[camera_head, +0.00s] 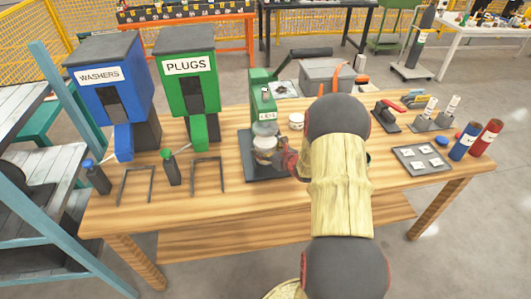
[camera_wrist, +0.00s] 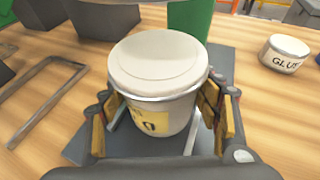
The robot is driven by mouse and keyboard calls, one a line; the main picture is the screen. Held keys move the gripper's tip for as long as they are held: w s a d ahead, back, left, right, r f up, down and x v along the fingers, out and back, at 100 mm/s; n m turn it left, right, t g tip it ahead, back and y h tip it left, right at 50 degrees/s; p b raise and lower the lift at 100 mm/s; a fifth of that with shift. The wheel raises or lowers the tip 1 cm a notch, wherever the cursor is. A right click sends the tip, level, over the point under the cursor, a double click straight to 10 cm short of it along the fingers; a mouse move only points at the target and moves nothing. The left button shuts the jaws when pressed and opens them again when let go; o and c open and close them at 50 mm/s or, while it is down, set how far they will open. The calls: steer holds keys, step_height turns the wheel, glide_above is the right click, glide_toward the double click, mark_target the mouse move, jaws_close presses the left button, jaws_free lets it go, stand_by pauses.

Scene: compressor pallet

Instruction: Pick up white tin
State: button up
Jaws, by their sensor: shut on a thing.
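The white tin (camera_wrist: 158,72) has a pale lid and a yellow label. It stands upright between the two fingers of my gripper (camera_wrist: 163,120), which is shut on it with pads against both sides. In the head view the tin (camera_head: 265,150) is at the green machine on its dark base plate, and my gripper (camera_head: 275,160) comes to it from the right. My arm hides part of this area. I cannot tell whether the tin's bottom touches the plate.
A smaller white tin marked GLUE (camera_wrist: 284,54) stands to the right. The green press-like machine (camera_head: 261,100) is just behind the held tin. Blue WASHERS (camera_head: 110,85) and green PLUGS (camera_head: 188,80) dispensers stand left. A grey tray (camera_head: 422,160) and coloured cylinders are at the right.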

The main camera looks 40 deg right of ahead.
steer(key=c, duration=0.6)
